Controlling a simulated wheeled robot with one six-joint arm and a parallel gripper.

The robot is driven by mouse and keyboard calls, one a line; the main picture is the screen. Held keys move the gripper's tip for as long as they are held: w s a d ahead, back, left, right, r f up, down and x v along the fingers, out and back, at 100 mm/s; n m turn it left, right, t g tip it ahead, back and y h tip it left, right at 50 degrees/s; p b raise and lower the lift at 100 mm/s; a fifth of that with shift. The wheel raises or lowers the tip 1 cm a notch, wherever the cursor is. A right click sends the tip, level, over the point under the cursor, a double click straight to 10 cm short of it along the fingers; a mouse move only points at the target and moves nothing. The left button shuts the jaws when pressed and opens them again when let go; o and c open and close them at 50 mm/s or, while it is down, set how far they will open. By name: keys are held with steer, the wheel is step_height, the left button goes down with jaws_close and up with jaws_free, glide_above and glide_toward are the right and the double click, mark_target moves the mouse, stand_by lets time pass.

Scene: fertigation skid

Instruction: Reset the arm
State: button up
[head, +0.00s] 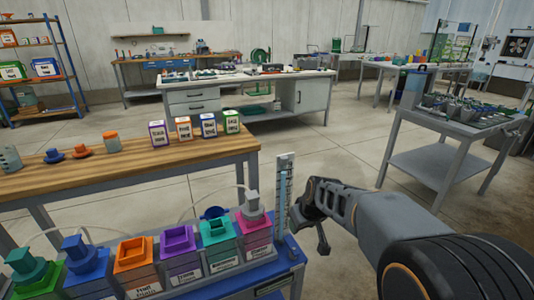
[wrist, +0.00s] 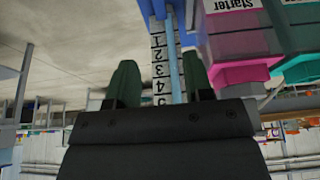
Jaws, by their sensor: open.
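My gripper (head: 314,222) is at the right end of the blue skid (head: 288,258), just right of an upright white scale with a blue tube (head: 284,190). In the wrist view my gripper (wrist: 160,82) is open, with its two dark green fingers apart. The numbered scale (wrist: 159,50) shows between the fingers, upside down; I cannot tell whether it touches them. Nothing is held. My arm reaches in from the lower right of the head view. A pink tank labelled Starter (wrist: 240,48) is close by the right finger.
The skid carries a row of coloured tanks, including an orange one (head: 136,256) and a purple one (head: 178,242). A wooden bench (head: 80,183) with labelled boxes stands behind. A grey table (head: 440,123) is at right. Open floor (head: 330,150) lies between.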

steer(key=s+r+m+p, duration=0.1)
steer(key=s+r+p, duration=0.4)
steer(key=r+p, duration=0.4)
steer(key=s+r+m+h+p, duration=0.1)
steer(key=s+r+p, duration=0.5)
steer(key=r+p, duration=0.4)
steer(key=s+d+r+m+p, duration=0.1)
steer(key=s+r+p, duration=0.5)
steer(key=r+p, duration=0.3)
step_height(320, 180, up, 3)
steer(key=shift+r+m+g, duration=0.1)
steer(key=shift+m+g, duration=0.2)
steer(key=shift+m, duration=0.1)
